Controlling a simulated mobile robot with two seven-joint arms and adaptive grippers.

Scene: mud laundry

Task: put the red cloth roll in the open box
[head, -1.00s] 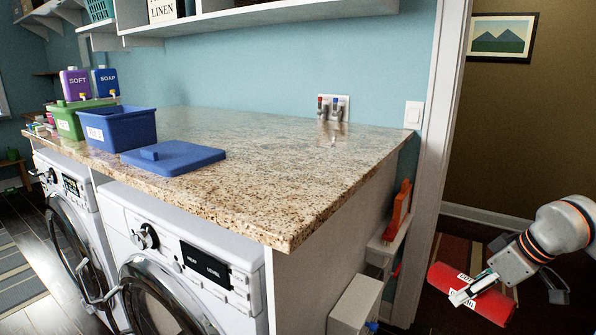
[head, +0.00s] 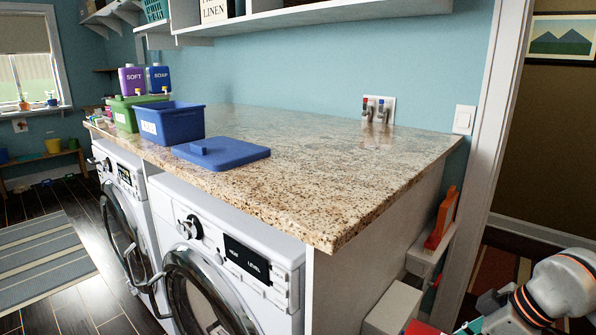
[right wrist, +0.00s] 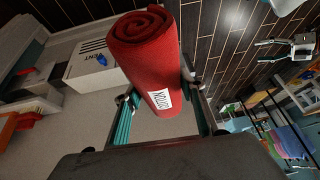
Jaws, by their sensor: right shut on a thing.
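The red cloth roll (right wrist: 150,62) has a white label and is held in my right gripper (right wrist: 158,90), whose fingers press on both sides of it. In the head view only a bit of the red roll (head: 421,328) shows at the bottom edge, beside my right gripper (head: 468,327), low at the right of the counter. The open box is a blue bin (head: 172,124) with a white label, on the counter's left part. Its blue lid (head: 222,153) lies flat next to it. What looks like my left gripper (right wrist: 272,48) shows small in the wrist view, fingers apart, empty.
A green box (head: 124,115) stands behind the blue bin, with purple (head: 132,79) and blue (head: 158,78) soap containers. The granite counter (head: 330,165) is clear to the right. Its front corner, side panel and a low white box (head: 393,306) lie near my right arm.

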